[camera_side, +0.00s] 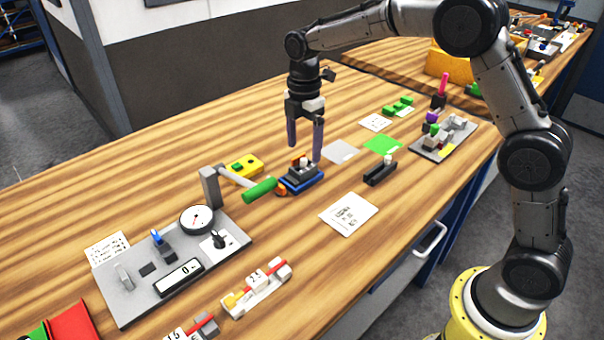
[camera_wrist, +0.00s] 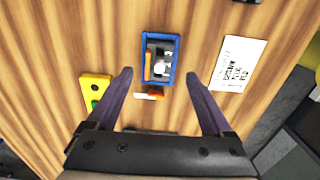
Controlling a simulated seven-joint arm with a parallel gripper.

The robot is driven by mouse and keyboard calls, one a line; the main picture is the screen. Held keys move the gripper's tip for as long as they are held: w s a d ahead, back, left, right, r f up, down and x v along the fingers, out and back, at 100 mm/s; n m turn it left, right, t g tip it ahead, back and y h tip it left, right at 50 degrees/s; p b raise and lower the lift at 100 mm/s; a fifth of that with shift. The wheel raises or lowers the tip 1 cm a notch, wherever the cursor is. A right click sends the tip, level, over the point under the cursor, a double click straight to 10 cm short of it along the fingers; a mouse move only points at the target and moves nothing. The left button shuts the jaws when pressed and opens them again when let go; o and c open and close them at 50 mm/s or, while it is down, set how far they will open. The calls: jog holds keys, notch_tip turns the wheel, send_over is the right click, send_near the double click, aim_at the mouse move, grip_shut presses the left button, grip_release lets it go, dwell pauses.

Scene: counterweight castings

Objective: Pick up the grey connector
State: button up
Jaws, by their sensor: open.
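My gripper (camera_side: 304,152) is open and empty, pointing down above a small blue-rimmed tray (camera_side: 312,184). In the wrist view the two fingers (camera_wrist: 160,74) are spread wide, with the tray (camera_wrist: 174,62) just beyond the fingertips. The tray holds a grey-white piece (camera_wrist: 161,68) and an orange strip (camera_wrist: 148,66), among dark parts. The grey-white piece may be the grey connector, but it is too small to be sure. Other grey blocks (camera_side: 459,122) sit on a grey tray (camera_side: 429,154) at the right of the side view.
An orange-and-white piece (camera_wrist: 149,95) lies beside the blue tray. A green-handled lever (camera_side: 260,190) reaches close to it from a gauge fixture (camera_side: 122,302). A yellow block (camera_wrist: 94,93), a dark holder (camera_side: 380,173) and a printed card (camera_side: 348,213) are nearby.

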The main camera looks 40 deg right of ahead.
aim_at(302, 159)
jog(key=shift+a+f, duration=0.2)
jog(key=shift+f, duration=2.8)
jog(key=c, duration=1.3)
jog(key=shift+w, duration=0.1)
jog(key=shift+c, duration=0.2)
jog(key=shift+r, duration=0.1)
